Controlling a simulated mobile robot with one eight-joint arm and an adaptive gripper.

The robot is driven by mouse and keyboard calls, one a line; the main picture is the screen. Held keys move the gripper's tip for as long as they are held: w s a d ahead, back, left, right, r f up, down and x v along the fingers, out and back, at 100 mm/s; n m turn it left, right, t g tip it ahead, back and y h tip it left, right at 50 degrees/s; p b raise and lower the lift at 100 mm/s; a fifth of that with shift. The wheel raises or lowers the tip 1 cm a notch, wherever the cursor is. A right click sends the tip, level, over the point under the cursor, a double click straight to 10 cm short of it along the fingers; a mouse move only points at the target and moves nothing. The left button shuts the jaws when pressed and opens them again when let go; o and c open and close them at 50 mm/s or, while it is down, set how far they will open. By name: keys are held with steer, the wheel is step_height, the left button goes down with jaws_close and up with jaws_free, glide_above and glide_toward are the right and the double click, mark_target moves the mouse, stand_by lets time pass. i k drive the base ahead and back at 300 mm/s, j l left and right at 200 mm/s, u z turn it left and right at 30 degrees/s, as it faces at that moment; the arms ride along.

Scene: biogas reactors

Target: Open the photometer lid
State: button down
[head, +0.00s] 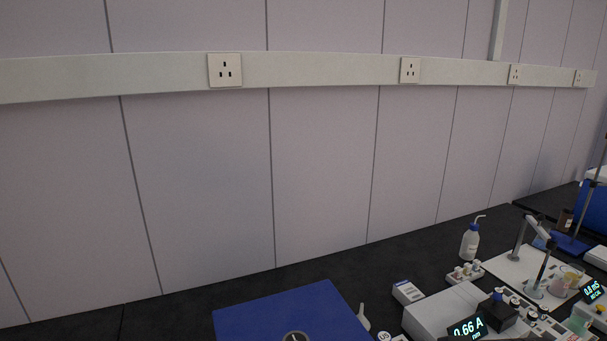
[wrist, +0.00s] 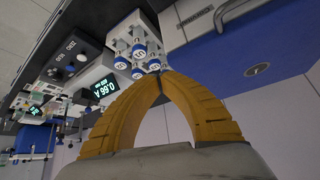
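The photometer (head: 432,308) is a pale box at the lower right of the head view, with a lit display (head: 468,328) reading 0.66 A. A black block (head: 500,312), which looks like its lid area, sits beside the display; I cannot tell whether the lid is shut. In the wrist view the photometer display (wrist: 98,91) shows at a tilt, left of my gripper. My gripper (wrist: 160,77) has yellow fingers whose tips meet, with nothing seen between them. It is apart from the photometer in the picture, and is not seen in the head view.
A blue case (head: 285,305) lies left of the photometer; it also shows in the wrist view (wrist: 240,60). Several blue-capped vials (wrist: 138,48) appear beyond my fingertips. A wash bottle (head: 470,241) and a stirrer stand (head: 535,285) are at the right. The wall runs behind the bench.

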mark_target(495, 310)
steer(key=i+l, duration=0.15)
steer(key=l, duration=0.2)
steer(key=i+l, duration=0.15)
steer(key=l, duration=0.2)
steer(key=i+l+u, duration=0.1)
steer(key=l, duration=0.25)
steer(key=i, duration=0.1)
